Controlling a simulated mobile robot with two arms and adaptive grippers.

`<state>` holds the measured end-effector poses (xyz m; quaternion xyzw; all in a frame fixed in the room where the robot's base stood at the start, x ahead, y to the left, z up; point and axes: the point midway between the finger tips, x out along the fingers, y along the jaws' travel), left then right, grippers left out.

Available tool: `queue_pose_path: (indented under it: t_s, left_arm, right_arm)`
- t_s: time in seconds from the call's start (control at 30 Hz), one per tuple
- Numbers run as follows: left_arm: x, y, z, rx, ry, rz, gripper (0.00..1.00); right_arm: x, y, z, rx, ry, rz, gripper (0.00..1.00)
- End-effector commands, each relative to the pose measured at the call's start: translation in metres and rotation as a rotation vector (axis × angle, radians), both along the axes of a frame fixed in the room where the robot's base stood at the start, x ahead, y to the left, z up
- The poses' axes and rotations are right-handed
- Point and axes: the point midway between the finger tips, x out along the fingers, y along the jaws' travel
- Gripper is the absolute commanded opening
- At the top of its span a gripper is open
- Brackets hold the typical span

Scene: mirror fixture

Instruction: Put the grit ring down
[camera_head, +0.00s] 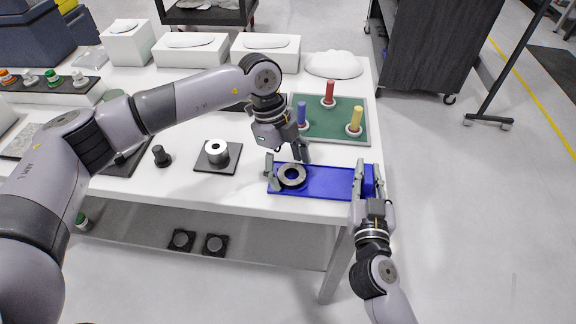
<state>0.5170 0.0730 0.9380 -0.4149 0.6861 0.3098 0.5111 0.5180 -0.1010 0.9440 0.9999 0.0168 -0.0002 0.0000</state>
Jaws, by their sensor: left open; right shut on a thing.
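The grit ring (292,176), a dark grey ring with a light centre, appears to lie flat at the left end of the blue fixture (325,184) on the white table. My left gripper (286,165) is open, with its fingers pointing down beside and just behind the ring. Whether a finger touches the ring, I cannot tell. My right gripper (368,179) is shut on the raised right end of the blue fixture, at the table's right front corner. Its fingers partly hide that end.
A green board (342,126) with red, blue and yellow pegs stands behind the fixture. A metal cylinder on a dark plate (217,155) and a small black knob (161,156) stand to the left. White boxes line the back. Bare table lies in front of the dark plate.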

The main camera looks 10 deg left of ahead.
Motion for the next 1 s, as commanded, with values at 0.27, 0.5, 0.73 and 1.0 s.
queue_pose_path:
  t_s: [0.27,0.5,0.73,1.0]
  left_arm:
    - [0.006,0.009,0.039,0.000,-0.005,0.001,0.73]
    - [0.013,0.022,0.089,-0.001,-0.005,0.000,0.73]
    - [0.016,0.029,0.115,-0.001,-0.002,0.000,0.73]
    - [0.016,0.030,0.121,-0.001,-0.001,-0.001,0.73]
  right_arm:
    - [0.000,0.000,0.000,-0.001,-0.001,0.000,0.00]
    - [0.000,0.000,0.000,-0.001,-0.001,0.000,0.00]
    - [0.000,0.000,0.000,-0.001,-0.001,0.000,0.00]
    - [0.000,0.000,0.001,-0.001,-0.001,0.000,0.00]
